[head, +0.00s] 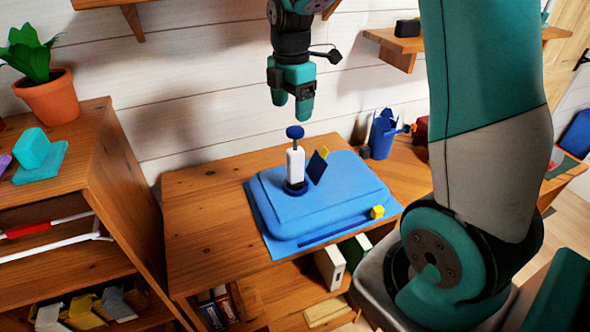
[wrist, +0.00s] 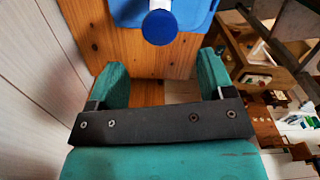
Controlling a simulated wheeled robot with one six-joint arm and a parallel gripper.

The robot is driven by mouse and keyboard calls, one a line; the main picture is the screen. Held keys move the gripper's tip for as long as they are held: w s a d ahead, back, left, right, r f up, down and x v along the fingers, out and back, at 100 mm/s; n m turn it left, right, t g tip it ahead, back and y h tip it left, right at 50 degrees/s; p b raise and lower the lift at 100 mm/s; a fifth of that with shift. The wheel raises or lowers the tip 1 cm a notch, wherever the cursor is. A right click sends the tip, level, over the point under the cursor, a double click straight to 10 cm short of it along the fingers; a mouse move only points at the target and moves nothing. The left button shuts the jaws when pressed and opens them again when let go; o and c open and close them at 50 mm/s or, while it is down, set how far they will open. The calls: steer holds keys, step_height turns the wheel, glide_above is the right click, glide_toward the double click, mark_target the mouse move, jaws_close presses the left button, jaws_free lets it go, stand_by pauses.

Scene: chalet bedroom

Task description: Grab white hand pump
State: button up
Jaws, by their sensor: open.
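The white hand pump (head: 295,165) stands upright on a blue box-shaped base (head: 335,195), with a round blue knob on top. Its foot sits in a dark blue ring. My gripper (head: 292,106) hangs fingers down, just above the knob, with a small gap and no contact visible. In the wrist view the blue knob (wrist: 159,27) and a bit of the white pump body (wrist: 160,4) show beyond the fingertips, near the top edge. My gripper (wrist: 163,72) is open there, with nothing between its fingers.
A dark blue flap (head: 317,166) stands right beside the pump, and a yellow knob (head: 377,212) is at the base's front right. A blue cup (head: 382,135) stands behind to the right. The wooden desk (head: 200,225) is clear at left. White plank wall lies behind.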

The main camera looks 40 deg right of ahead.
mark_target(295, 129)
step_height(295, 129, down, 3)
steer(key=shift+f+p, duration=0.2)
steer(key=shift+p, duration=0.1)
steer(key=shift+s+d+f+p, duration=0.1)
steer(key=shift+f+p, duration=0.35)
steer(key=shift+f, duration=0.1)
steer(key=f, duration=0.1)
steer(key=f+p, duration=0.1)
steer(key=f, duration=0.2)
steer(key=shift+d+f, duration=0.15)
steer(key=shift+d, duration=0.1)
jaws_close()
